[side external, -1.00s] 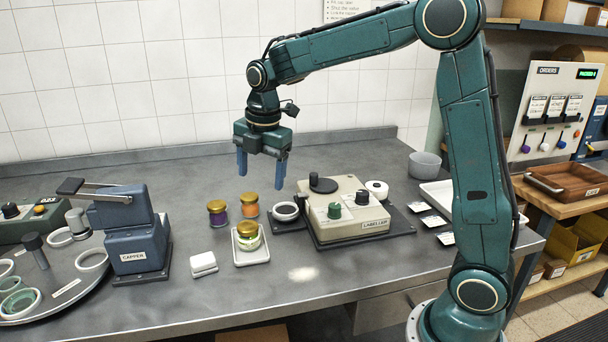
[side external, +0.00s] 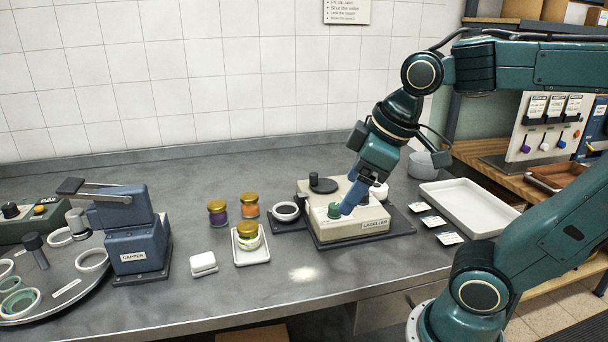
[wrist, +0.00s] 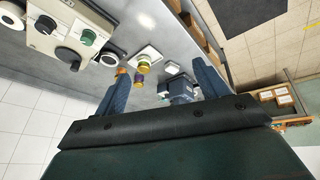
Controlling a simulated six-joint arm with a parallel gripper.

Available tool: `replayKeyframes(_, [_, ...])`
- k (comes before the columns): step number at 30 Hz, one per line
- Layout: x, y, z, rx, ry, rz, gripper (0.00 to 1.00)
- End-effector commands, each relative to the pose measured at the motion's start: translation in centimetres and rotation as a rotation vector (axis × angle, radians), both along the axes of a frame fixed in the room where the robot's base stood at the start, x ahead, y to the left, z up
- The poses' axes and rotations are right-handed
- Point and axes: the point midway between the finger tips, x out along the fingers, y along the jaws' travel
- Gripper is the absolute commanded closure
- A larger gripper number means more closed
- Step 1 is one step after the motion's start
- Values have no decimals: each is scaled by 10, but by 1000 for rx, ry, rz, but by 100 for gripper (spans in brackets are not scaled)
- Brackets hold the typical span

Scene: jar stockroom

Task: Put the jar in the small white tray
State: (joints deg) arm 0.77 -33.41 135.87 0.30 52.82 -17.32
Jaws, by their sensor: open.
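A small white tray (side external: 252,259) lies on the grey bench left of the labeller. A jar with a gold lid and pale green contents (side external: 248,237) stands upright in it. Behind it stand a purple jar (side external: 218,213) and an orange jar (side external: 250,206), both gold-lidded. My gripper (side external: 350,207) is tilted beside the labeller top, right of the tray and apart from the jars. In the wrist view my fingers (wrist: 166,92) are spread with nothing between them close up; the small white tray (wrist: 149,55) shows beyond them.
The labeller (side external: 345,222) stands close by my gripper. A capper (side external: 132,240) and a turntable are at left. A larger white tray (side external: 470,207) and several label cards lie at right. A white block (side external: 203,264) sits beside the small tray. The front bench is clear.

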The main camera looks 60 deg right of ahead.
Motion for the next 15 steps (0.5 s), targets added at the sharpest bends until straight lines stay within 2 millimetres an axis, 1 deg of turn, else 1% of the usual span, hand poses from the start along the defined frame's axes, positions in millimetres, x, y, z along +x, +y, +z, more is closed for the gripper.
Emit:
replayKeyframes(1, [-10, 1, -3, 25, -16, -48, 27])
replayKeyframes(6, [-31, 3, -12, 100, -49, -188, 27])
replayKeyframes(10, [-38, 4, -16, 129, -60, -240, 27])
replayKeyframes(15, [-39, 4, -17, 137, -61, -254, 27])
